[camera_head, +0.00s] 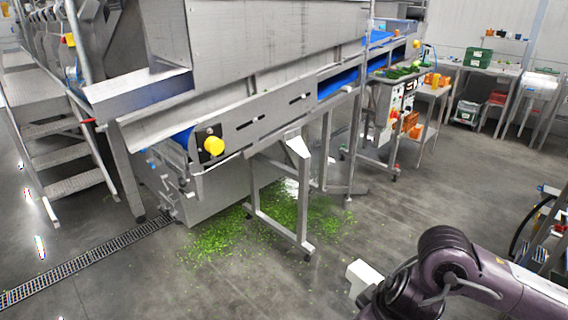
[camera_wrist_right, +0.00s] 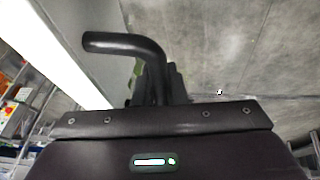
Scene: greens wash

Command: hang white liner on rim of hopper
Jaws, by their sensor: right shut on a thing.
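A pale blocky white piece (camera_head: 364,275) shows at the end of my right arm, at the bottom of the head view. It looks like part of the white liner, mostly hidden behind my arm. In the right wrist view my right gripper (camera_wrist_right: 160,85) shows a dark bent finger and is shut; its grip point is hard to make out. A large steel body (camera_head: 255,35), which looks like the hopper, stands above the conveyor at the top of the head view, apart from my right arm. Its upper rim is out of view. My left gripper is not in view.
Green scraps (camera_head: 290,215) litter the floor under the conveyor frame. Steel stairs (camera_head: 50,145) stand at the left. A drain grate (camera_head: 85,262) crosses the left floor. The middle right floor is clear.

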